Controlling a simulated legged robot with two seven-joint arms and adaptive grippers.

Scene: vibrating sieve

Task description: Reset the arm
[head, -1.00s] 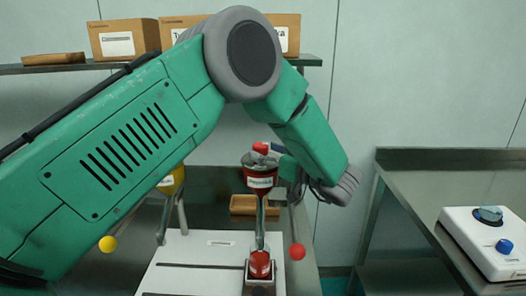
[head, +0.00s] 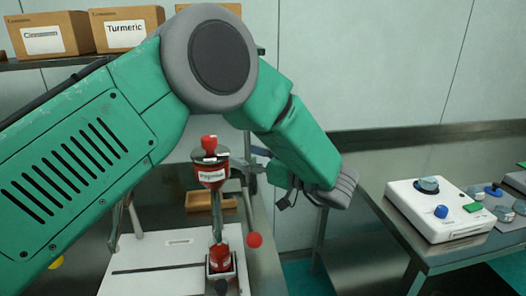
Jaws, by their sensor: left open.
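My left arm comes in from the left, bends high at its elbow and drops to a grey wrist at centre right. My left gripper (head: 249,171) is small and partly hidden behind the forearm. It is open, just right of the red labelled container (head: 212,176) with a red knob on top. A gap to the container is hard to judge. The container stands on a metal post above a red-topped part (head: 219,259) on the white base plate (head: 158,252). My right gripper is not in view.
A red ball knob (head: 254,240) stands right of the post. An orange-brown tray (head: 200,201) lies behind. Boxes, one labelled Turmeric (head: 124,31), sit on the back shelf. A white control box (head: 451,208) with blue knobs is on the right steel bench (head: 350,150).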

